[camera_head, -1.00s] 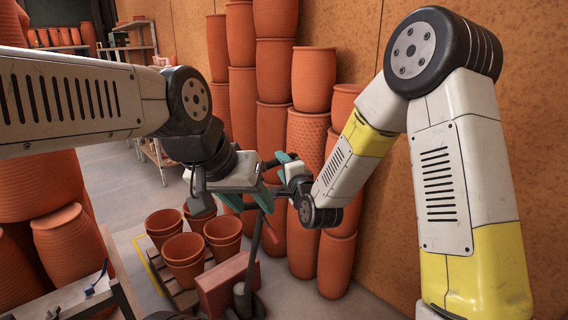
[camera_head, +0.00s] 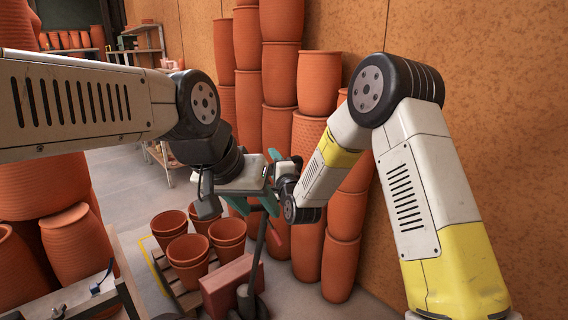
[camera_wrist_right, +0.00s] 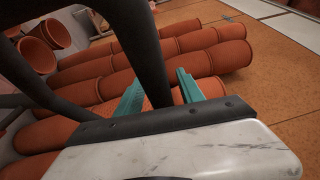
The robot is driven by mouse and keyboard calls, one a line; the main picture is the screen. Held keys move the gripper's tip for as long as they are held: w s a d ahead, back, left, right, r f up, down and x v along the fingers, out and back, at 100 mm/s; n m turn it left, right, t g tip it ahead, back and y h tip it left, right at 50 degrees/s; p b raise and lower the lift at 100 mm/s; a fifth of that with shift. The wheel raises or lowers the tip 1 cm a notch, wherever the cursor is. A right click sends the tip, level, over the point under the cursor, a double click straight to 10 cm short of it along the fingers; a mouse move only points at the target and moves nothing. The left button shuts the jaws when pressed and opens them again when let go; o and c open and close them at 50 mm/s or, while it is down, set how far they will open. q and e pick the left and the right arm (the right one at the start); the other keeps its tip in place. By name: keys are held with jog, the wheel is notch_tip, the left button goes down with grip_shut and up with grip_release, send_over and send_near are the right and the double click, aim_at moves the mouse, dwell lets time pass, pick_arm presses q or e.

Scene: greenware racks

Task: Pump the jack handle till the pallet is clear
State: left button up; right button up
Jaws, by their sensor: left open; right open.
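The red pallet jack (camera_head: 222,287) stands on the floor, its dark jack handle (camera_head: 258,248) rising to my grippers. The wooden pallet (camera_head: 172,281) bears several terracotta pots (camera_head: 188,252) beside the jack; its floor clearance cannot be made out. My left gripper (camera_head: 254,205), the lower one, is open around the upper handle area; contact is hidden. My right gripper (camera_head: 275,156) is just above it, partly hidden by the wrists. In the right wrist view its teal fingers (camera_wrist_right: 160,90) are apart, with a dark bar between them, seemingly part of the handle.
Tall stacks of terracotta pots (camera_head: 320,82) stand close behind the grippers, along the orange-brown wall (camera_head: 480,60). More large pots (camera_head: 75,240) and a bench (camera_head: 125,285) are at the left. Grey floor (camera_head: 125,180) is open beyond the pallet.

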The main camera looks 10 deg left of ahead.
grip_shut()
dwell(1.4)
